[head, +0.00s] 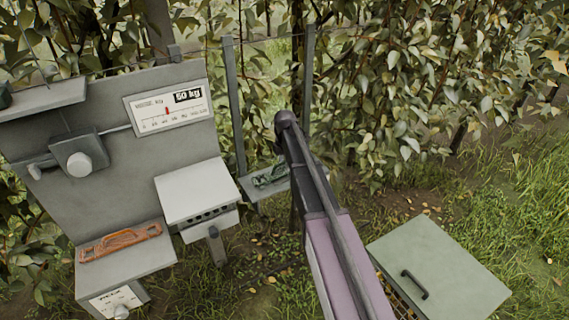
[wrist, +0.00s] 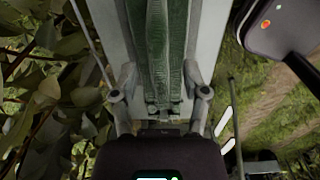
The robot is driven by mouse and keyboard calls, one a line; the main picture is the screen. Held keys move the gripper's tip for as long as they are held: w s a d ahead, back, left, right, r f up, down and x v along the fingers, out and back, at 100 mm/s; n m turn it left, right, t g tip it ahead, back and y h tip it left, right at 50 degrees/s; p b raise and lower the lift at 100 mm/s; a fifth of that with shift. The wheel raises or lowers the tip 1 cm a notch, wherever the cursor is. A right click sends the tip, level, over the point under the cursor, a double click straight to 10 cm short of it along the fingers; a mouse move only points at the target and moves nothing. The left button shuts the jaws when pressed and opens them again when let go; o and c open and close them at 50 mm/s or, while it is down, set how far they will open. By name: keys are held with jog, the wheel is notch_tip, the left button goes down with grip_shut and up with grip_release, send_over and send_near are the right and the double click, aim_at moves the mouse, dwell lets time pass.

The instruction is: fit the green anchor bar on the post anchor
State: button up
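The green anchor bar (head: 268,178) lies on a small grey shelf (head: 250,193) near the thin posts in the head view. In the wrist view, the green bar (wrist: 164,45) runs lengthwise away from my gripper (wrist: 160,72), over the pale shelf surface (wrist: 208,30). My gripper's two fingers are spread, one on each side of the bar's near end. The right fingertip looks very close to the bar; contact cannot be told. In the head view my gripper is hidden and my arm fills the lower middle. I cannot make out the post anchor for certain.
A grey scale station (head: 120,180) stands at the left, with an orange handled tool (head: 120,242) on its lower ledge and a white slotted box (head: 198,192) beside it. A green-lidded crate (head: 438,270) stands at the lower right. Leafy branches and a grey post (head: 235,105) stand behind.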

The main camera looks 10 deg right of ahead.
jog(key=shift+r, duration=0.15)
notch_tip(320, 180, up, 11)
jog(key=p, duration=1.1)
jog(key=s+f+m+b, duration=0.1)
jog(key=s+f+b, duration=0.2)
jog(key=s, duration=1.2)
jog(key=shift+s+a+f, duration=0.15)
jog(key=shift+f, duration=0.2)
jog(key=shift+s, duration=0.1)
jog(key=s+m, duration=1.3)
jog(key=m, duration=0.7)
jog(key=shift+s+m+b, duration=0.3)
jog(key=shift+s, duration=0.05)
dwell(1.0)
